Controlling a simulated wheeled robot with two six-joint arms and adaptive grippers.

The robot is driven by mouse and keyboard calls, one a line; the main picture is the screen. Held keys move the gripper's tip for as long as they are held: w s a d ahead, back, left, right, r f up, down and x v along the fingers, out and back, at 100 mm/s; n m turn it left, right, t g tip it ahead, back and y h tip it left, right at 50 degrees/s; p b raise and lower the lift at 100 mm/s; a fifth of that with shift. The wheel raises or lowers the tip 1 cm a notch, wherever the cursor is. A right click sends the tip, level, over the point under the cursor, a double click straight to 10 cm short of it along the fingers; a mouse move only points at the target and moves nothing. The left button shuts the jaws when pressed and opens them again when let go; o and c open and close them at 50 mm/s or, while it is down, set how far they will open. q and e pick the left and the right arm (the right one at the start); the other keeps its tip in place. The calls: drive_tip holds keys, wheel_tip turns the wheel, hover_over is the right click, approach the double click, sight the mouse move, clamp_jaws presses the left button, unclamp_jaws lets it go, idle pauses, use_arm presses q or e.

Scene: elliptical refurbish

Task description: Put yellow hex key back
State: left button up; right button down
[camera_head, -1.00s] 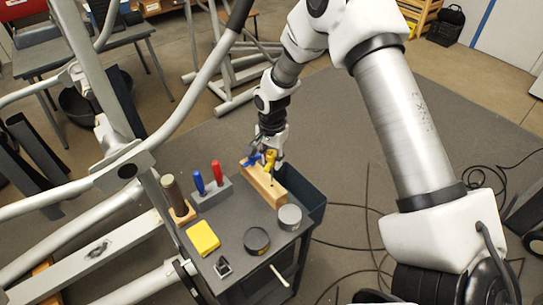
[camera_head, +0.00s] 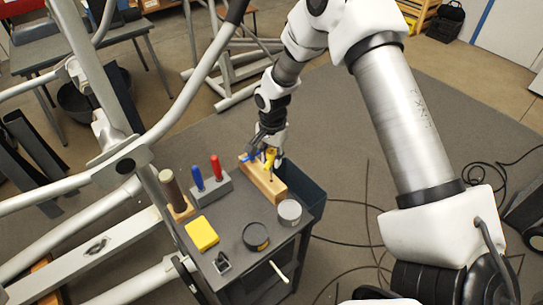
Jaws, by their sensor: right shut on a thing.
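The yellow hex key (camera_head: 270,156) is at the wooden block (camera_head: 263,181) on the dark cart top. It stands upright at the block, and its lower end is hidden. My right gripper (camera_head: 271,150) comes down from above and is shut on the yellow hex key. A blue hex key (camera_head: 251,157) shows at the block just left of it. My left gripper is not in view.
The cart top (camera_head: 229,225) also holds a grey stand with blue and red screwdrivers (camera_head: 208,184), a brown-handled tool (camera_head: 172,188), a yellow pad (camera_head: 202,233), a black tin (camera_head: 256,236) and a grey tin (camera_head: 289,212). A dark bin (camera_head: 308,195) hangs at the right. Grey exercise-machine tubes (camera_head: 120,165) stand left.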

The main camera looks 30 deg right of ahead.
drive_tip(key=shift+f+b, duration=0.8)
drive_tip(key=shift+f, duration=1.2)
drive_tip(key=shift+p, duration=0.3)
